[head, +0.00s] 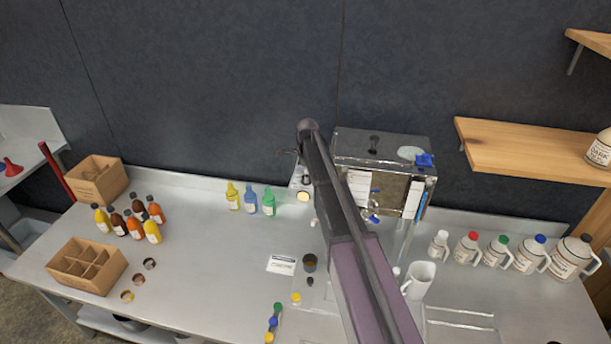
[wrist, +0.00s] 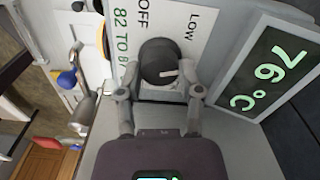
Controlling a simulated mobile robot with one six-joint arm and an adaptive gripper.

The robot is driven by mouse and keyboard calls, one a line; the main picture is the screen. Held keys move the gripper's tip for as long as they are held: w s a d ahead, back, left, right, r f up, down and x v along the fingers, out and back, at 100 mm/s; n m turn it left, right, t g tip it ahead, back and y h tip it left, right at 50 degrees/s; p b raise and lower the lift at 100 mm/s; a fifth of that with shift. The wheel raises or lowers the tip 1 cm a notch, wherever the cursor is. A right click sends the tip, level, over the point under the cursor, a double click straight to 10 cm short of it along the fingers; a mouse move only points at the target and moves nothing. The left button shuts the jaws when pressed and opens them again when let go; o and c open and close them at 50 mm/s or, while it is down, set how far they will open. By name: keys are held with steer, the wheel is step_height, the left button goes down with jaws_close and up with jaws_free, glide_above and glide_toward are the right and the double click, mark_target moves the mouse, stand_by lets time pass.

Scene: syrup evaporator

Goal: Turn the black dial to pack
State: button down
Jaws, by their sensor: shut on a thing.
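The black dial (wrist: 158,60) sits on a white label plate (wrist: 115,55) in the wrist view. Its pale pointer mark points toward the right of the picture. The words OFF, LOW and a partly hidden "82 TO B..." show around it; I see no word "pack". My gripper (wrist: 160,92) is shut on the dial, one finger on each side. Beside it a display (wrist: 268,72) reads 76 °C in green. In the head view the evaporator (head: 385,147) stands at the back of the counter. My arm crosses in front of its left side, and I cannot make out the dial there.
Several white jugs (head: 497,252) stand at the right of the counter, near a white pitcher (head: 419,279). Small coloured bottles (head: 251,201) stand left of my arm. Syrup bottles (head: 136,228) and cardboard boxes (head: 86,284) are farther left. A wooden shelf (head: 530,150) juts out at right.

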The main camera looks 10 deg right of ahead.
steer(key=shift+w+a+m, duration=0.1)
steer(key=shift+w+m, duration=0.05)
steer(key=shift+m, duration=0.7)
steer(key=shift+w+a+m, duration=0.1)
steer(key=shift+m, duration=0.75)
steer(key=shift+c, duration=1.3)
jaws_free()
steer(key=shift+d, duration=0.1)
steer(key=shift+s, duration=0.1)
